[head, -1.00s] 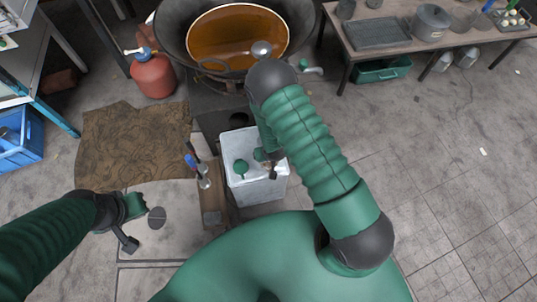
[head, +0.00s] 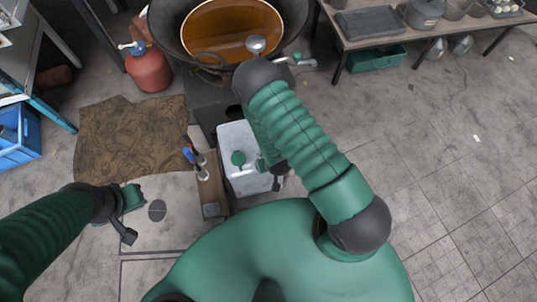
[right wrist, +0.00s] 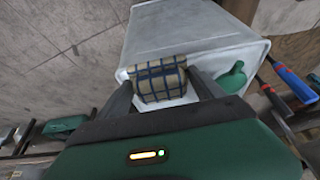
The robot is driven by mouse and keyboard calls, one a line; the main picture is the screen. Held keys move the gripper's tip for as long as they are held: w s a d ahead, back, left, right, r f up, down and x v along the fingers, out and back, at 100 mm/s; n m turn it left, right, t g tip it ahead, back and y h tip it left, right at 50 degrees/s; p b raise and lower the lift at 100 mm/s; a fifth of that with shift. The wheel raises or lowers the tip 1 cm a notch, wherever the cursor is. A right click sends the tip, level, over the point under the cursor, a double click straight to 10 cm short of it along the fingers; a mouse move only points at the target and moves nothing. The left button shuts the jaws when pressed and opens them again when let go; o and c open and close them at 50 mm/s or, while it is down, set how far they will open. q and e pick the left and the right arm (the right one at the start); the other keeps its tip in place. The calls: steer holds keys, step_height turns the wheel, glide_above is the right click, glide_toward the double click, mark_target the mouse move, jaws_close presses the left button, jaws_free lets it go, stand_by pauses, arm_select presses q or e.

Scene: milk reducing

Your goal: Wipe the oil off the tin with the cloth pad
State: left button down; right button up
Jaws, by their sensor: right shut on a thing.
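The tin (head: 236,142) is a pale grey-white box with a green cap (head: 238,158), standing in front of the wok in the head view. It fills the upper middle of the right wrist view (right wrist: 185,28). My right gripper (head: 277,173) is at the tin's right side, near its top. In the right wrist view it is shut on the cloth pad (right wrist: 158,80), a beige check with blue lines, held against or just over the tin's end face. I cannot make out oil on the tin. My left gripper (head: 131,214) is open and empty, low at the left.
A wok of brown oil (head: 230,32) stands behind the tin. Tools with red and blue handles (head: 193,155) stand just left of it. A red gas bottle (head: 150,70) and a brown mat (head: 130,135) are further left.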

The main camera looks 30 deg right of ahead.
steer(key=shift+w+d, duration=0.25)
steer(key=shift+w, duration=0.7)
steer(key=shift+w+d, duration=0.25)
steer(key=shift+w, duration=0.65)
steer(key=shift+w+d+b, duration=0.15)
steer(key=shift+w+d, duration=0.05)
steer(key=shift+w, duration=0.55)
steer(key=shift+w+d+b, duration=0.15)
steer(key=shift+w, duration=0.6)
steer(key=shift+w+d, duration=0.1)
steer(key=shift+w, duration=0.25)
steer(key=shift+r, duration=0.1)
step_height(320, 180, up, 6)
steer(key=p, duration=0.5)
step_height(320, 180, up, 3)
steer(key=p, duration=0.3)
